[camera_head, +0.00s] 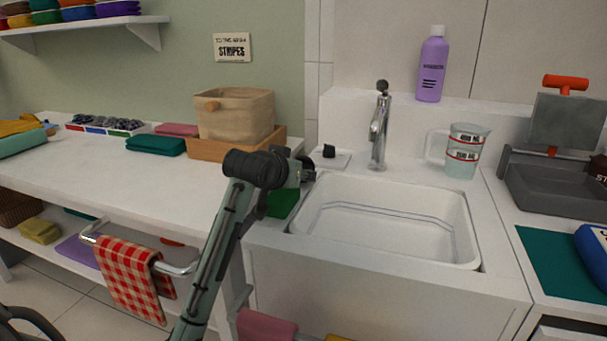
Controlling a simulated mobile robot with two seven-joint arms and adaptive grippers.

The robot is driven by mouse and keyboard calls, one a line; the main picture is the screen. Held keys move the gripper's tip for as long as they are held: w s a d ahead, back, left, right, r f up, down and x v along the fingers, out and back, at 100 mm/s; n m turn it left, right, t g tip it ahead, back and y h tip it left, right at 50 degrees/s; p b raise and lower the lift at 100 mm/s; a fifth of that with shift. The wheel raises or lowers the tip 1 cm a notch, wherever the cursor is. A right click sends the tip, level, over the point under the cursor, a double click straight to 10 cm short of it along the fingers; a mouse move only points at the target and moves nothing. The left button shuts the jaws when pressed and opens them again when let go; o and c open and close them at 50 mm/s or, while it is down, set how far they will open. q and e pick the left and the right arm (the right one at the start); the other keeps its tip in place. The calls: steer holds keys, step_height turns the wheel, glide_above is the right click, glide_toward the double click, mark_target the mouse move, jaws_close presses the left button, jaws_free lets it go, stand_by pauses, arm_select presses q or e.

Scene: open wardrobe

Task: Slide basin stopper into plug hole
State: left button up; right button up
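A small black knob-shaped piece (328,151), which looks like the basin stopper, sits on a small white plate (343,161) at the basin's back left corner. The white basin (465,222) has thin lines around its inside, and I cannot make out the plug hole. My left arm comes up from the lower left. Its gripper (303,172) is at the basin's back left corner, close below and left of the black piece, with no clear contact. The wrist partly hides the fingers, so their opening is unclear. My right gripper is not in view.
A chrome tap (379,130) stands behind the basin, with a measuring jug (464,152) to its right. A purple bottle (432,65) stands on the ledge. A beige basket (235,112) in a wooden tray and a green block (283,203) are near my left arm.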

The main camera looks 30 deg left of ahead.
arm_select(q)
steer(key=shift+r, duration=3.15)
steer(key=shift+f, duration=0.1)
